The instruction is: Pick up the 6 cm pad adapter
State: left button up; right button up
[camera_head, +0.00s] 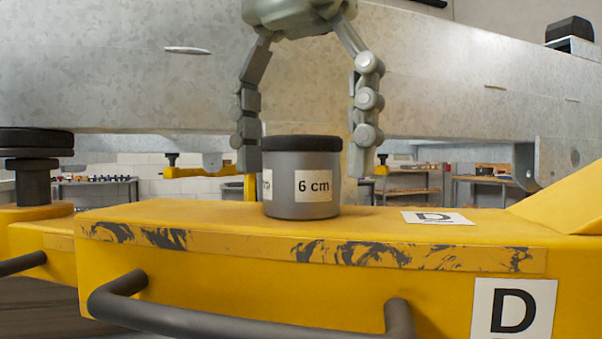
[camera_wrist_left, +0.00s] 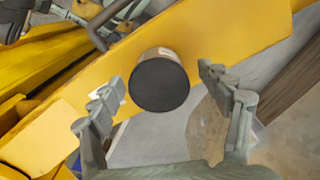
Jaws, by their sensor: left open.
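The 6 cm pad adapter (camera_head: 302,180) is a grey cylinder with a black top and a white "6 cm" label. It stands upright on a yellow surface marked D. My left gripper (camera_head: 308,158) comes down from above, open, with one finger on each side of the adapter's upper part. The right finger is clearly apart from it; the left finger looks close to its side. In the left wrist view the adapter's round black top (camera_wrist_left: 159,82) lies between the open fingers of my left gripper (camera_wrist_left: 160,88), somewhat beyond their tips. My right gripper is not in view.
The yellow surface (camera_head: 400,232) has a dark bar handle (camera_head: 250,325) along its front. A D label (camera_head: 437,217) lies flat right of the adapter. A large grey metal beam (camera_head: 150,80) runs behind. A black round pad (camera_head: 35,140) stands at the left.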

pick_arm(q)
jog(key=shift+f, duration=0.75)
jog(key=c, duration=1.7)
